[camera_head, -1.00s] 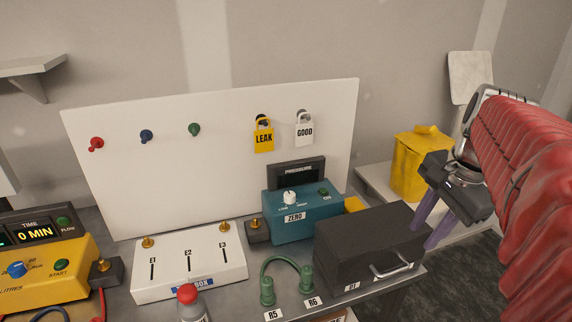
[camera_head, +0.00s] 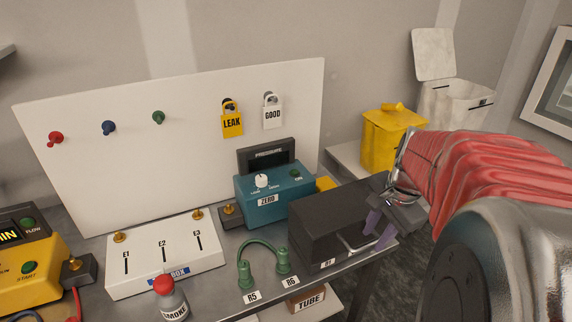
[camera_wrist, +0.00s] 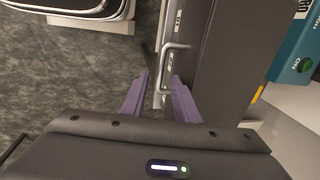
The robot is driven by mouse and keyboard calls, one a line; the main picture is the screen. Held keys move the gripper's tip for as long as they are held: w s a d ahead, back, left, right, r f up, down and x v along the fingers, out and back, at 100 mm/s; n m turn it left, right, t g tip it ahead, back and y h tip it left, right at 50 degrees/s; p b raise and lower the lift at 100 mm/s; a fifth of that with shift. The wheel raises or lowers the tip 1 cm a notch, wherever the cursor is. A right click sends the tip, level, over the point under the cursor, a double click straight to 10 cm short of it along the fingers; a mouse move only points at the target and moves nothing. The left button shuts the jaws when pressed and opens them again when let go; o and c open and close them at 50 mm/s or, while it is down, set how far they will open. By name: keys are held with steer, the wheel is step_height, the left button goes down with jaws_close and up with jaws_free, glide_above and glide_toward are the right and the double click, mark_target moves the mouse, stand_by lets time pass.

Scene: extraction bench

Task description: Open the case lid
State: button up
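The case (camera_head: 322,215) is a dark grey box with its lid shut, at the right end of the bench. A metal bar handle (camera_head: 354,246) is on its front face. My gripper (camera_head: 376,236) is at the case's front right, its purple fingers by the right end of the handle. In the wrist view the fingers (camera_wrist: 158,84) are apart, and the handle (camera_wrist: 174,46) lies just ahead, its near end between them. I cannot tell whether they touch it. The case also shows in the wrist view (camera_wrist: 218,60).
A teal pressure box (camera_head: 270,200) stands left of the case. A green hose loop (camera_head: 262,248) sits on the bench (camera_head: 330,285) in front. A yellow bin (camera_head: 390,140) stands behind the case. Open floor lies beyond the bench's right end.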

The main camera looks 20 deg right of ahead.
steer(key=shift+w+f, duration=0.15)
steer(key=shift+f, duration=0.7)
jaws_close()
